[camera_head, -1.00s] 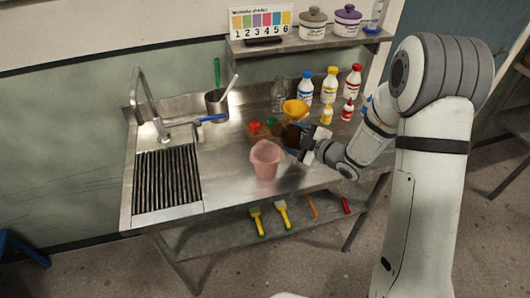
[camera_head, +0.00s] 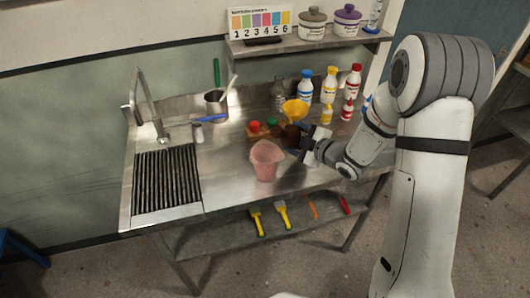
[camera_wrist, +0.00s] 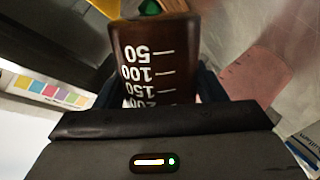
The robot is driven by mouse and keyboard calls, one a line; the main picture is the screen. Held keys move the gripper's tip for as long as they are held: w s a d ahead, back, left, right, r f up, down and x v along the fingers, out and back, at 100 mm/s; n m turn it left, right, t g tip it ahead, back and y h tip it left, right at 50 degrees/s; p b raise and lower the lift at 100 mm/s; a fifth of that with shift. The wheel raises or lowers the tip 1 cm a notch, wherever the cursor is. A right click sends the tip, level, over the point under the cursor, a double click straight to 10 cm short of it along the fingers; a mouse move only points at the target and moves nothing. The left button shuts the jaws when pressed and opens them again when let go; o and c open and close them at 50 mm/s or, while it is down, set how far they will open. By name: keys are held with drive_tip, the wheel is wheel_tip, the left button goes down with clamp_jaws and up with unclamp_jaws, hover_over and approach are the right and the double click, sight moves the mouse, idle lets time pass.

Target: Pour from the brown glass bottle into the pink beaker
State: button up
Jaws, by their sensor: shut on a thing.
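The brown glass bottle (camera_wrist: 155,55) fills the middle of the wrist view, its white volume marks upside down there. My gripper (camera_head: 309,143) is shut on it. In the head view the bottle (camera_head: 292,134) shows as a small dark shape just left of my gripper, partly hidden by it; I cannot tell its exact tilt. The pink beaker (camera_head: 265,162) stands upright on the steel worktop, in front and to the left of the bottle, apart from it. Part of the beaker (camera_wrist: 262,75) shows at the right in the wrist view. No liquid stream is visible.
A yellow funnel (camera_head: 295,110) and red- and green-topped items (camera_head: 254,127) are close behind the bottle. White bottles with coloured caps (camera_head: 330,86) line the back. A sink with a drain rack (camera_head: 167,180) lies left. The worktop left of the beaker is clear.

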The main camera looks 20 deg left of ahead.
drive_tip(key=shift+w+d+n+t+h, duration=0.25)
drive_tip(key=shift+w+n+t+h, duration=0.05)
drive_tip(key=shift+n, duration=0.6)
idle(2.7)
drive_tip(key=shift+w+d+r+n+h+p, duration=0.1)
drive_tip(key=shift+r+n+h+p, duration=0.2)
drive_tip(key=shift+r+n+p, duration=0.3)
idle(1.9)
drive_tip(key=shift+s+a+r+n+t+b, duration=0.2)
drive_tip(key=shift+r+n+b, duration=0.1)
drive_tip(key=shift+b, duration=0.45)
drive_tip(key=shift+s+a+r+n+t+b, duration=0.1)
drive_tip(key=shift+r+n+t+b, duration=0.15)
drive_tip(key=shift+b, duration=0.45)
idle(0.5)
